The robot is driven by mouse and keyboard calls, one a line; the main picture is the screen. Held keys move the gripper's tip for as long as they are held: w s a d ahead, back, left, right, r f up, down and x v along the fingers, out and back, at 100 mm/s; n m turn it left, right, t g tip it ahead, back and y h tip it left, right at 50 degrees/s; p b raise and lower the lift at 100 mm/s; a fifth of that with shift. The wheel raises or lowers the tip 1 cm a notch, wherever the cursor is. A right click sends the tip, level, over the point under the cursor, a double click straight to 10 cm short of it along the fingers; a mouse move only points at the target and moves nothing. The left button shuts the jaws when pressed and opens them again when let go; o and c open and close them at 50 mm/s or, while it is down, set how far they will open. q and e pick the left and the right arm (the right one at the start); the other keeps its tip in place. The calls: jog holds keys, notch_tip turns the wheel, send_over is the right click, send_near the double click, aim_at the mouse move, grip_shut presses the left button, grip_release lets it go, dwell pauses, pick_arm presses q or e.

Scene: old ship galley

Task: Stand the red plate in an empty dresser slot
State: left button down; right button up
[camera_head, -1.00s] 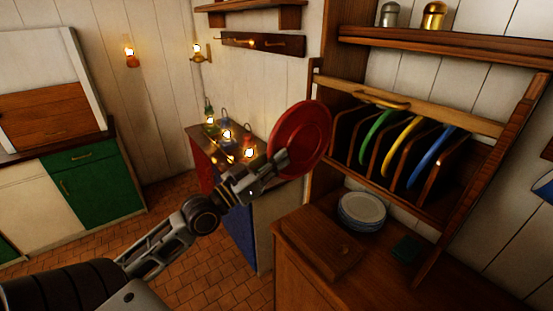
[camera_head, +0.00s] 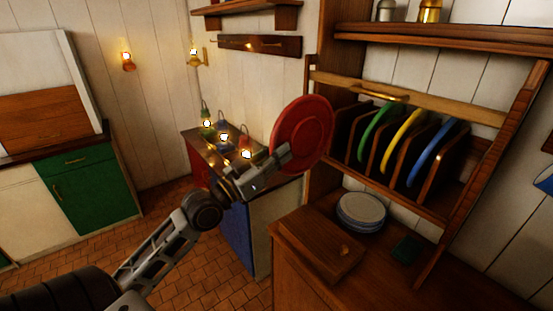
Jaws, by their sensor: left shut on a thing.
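My left gripper (camera_head: 279,160) is shut on the red plate (camera_head: 303,128) at its lower left rim. It holds the plate up in the air, face toward me, left of the dresser rack. The dresser rack (camera_head: 434,196) has upright wooden dividers. A green plate (camera_head: 377,128), a yellow plate (camera_head: 401,138) and a blue plate (camera_head: 430,152) stand in its slots. The leftmost slot (camera_head: 347,132), left of the green plate, looks empty. The red plate is close to the rack's left side post and apart from the slots. My right gripper is not in view.
A wooden bar (camera_head: 400,92) with a brass handle crosses the rack's upper front. A stack of white plates (camera_head: 361,210), a wooden box (camera_head: 316,246) and a dark green object (camera_head: 406,249) are on the dresser top. Lit lamps (camera_head: 224,138) stand on a cabinet behind my arm.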

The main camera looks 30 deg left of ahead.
pick_arm(q)
jog(key=shift+w+d+b, duration=0.1)
jog(key=shift+w+b, duration=0.3)
jog(key=shift+b, duration=0.35)
jog(key=shift+w+d+r+p, duration=0.1)
jog(key=shift+w+r+p, duration=0.05)
jog(key=shift+w+p, duration=0.2)
jog(key=shift+w+d+p, duration=0.2)
jog(key=shift+w+p, duration=0.05)
jog(key=shift+w, duration=0.2)
jog(key=shift+w+d+p, duration=0.2)
jog(key=shift+w, duration=0.25)
jog(key=shift+w+d+p, duration=0.2)
jog(key=shift+w+p, duration=0.05)
jog(key=shift+w, duration=0.3)
jog(key=shift+w+d+p, duration=0.15)
jog(key=shift+w+p, duration=0.05)
jog(key=shift+w, duration=0.35)
jog(key=shift+w+d+p, duration=0.25)
jog(key=shift+w+d, duration=0.05)
jog(key=shift+w, duration=0.55)
jog(key=shift+w+d+p, duration=0.2)
jog(key=shift+w+d, duration=0.1)
jog(key=shift+w, duration=0.55)
jog(key=shift+w+d, duration=0.15)
jog(key=shift+w, duration=0.05)
